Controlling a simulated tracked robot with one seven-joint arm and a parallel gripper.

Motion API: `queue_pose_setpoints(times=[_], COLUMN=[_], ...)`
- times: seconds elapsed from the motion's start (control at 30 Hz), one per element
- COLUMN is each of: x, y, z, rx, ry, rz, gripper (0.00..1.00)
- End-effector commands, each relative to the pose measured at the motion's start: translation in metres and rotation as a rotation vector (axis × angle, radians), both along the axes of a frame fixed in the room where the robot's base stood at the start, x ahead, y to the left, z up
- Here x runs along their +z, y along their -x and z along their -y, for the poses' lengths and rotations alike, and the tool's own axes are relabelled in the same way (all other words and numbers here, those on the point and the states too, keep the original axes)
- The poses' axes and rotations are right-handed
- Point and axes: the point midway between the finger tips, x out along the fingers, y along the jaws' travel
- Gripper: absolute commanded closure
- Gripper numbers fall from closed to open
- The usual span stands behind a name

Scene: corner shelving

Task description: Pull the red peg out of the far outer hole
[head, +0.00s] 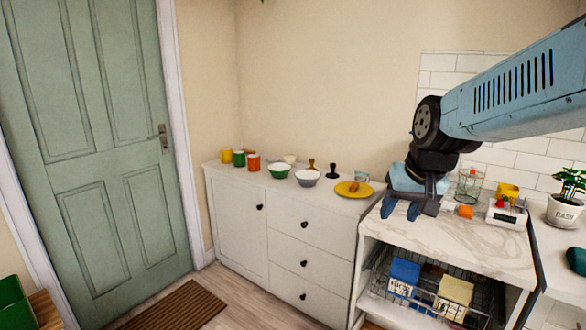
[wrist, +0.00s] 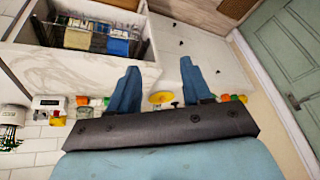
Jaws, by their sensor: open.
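I cannot make out a red peg or a holed block for certain in either view. A small red thing (head: 500,203) sits at the white device with a display (head: 505,215) on the marble counter, too small to identify. The device also shows at the left of the wrist view (wrist: 47,103). My gripper (head: 399,211) points down, open and empty, at the left end of the marble counter, left of the device. In the wrist view its two blue fingers (wrist: 160,66) are spread with nothing between them.
An orange block (head: 465,211), a glass jar (head: 469,185), a yellow cup (head: 508,191) and a potted plant (head: 567,199) stand on the counter. The white cabinet (head: 285,236) holds cups, bowls and a yellow plate (head: 354,189). A wire basket (head: 405,270) sits below the counter.

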Motion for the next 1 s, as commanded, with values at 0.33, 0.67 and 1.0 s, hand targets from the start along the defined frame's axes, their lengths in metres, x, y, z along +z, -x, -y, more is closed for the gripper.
queue_pose_setpoints(times=[0.33, 0.67, 1.0], x=[-0.057, -0.136, -0.24], y=[-0.091, -0.164, -0.221], z=[-0.008, -0.011, -0.01], rx=[-0.053, -0.125, -0.214], ry=[-0.068, -0.117, -0.147], rz=[-0.069, -0.131, -0.194], gripper=[0.51, 0.51, 0.51])
